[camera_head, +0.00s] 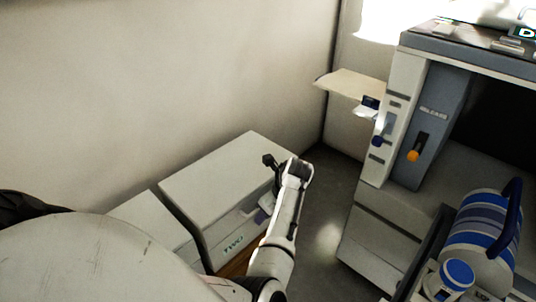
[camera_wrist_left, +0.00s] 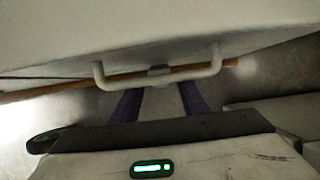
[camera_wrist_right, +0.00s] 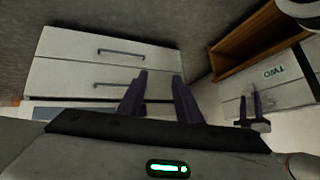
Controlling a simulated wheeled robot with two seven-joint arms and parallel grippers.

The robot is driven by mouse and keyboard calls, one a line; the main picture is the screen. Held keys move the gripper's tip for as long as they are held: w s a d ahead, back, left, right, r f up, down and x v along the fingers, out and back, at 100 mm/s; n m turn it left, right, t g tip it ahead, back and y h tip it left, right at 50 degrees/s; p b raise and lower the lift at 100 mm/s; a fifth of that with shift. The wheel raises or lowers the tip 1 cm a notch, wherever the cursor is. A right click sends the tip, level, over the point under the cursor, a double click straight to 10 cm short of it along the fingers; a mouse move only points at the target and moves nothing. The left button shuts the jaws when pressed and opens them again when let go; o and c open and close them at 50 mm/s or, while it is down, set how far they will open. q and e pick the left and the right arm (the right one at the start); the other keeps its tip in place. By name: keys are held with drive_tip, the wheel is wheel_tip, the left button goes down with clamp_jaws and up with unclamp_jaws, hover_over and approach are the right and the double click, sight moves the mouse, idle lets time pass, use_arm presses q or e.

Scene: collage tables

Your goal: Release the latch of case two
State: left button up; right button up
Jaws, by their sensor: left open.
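Case two (camera_head: 230,175) is a pale box with TWO on its front, left of centre in the head view. Its front and upside-down lettering (camera_wrist_right: 275,72) show in the right wrist view. My left gripper (camera_wrist_left: 160,92) is open and empty in front of the case. A white U-shaped handle (camera_wrist_left: 205,72) crosses just ahead of its fingertips, with a small grey latch-like piece (camera_wrist_left: 158,70) at its middle. Contact cannot be told. My left gripper also shows in the right wrist view (camera_wrist_right: 250,95). My right gripper (camera_wrist_right: 157,85) is open and empty, outside the head view.
Another pale box (camera_head: 150,215) stands left of case two. Pale drawers (camera_wrist_right: 80,60) face my right gripper.

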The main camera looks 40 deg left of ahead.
use_arm(q)
drive_tip(key=shift+c, duration=0.5)
drive_tip(key=c, duration=0.8)
drive_tip(key=shift+d+p, duration=0.1)
drive_tip(key=shift+p, duration=0.3)
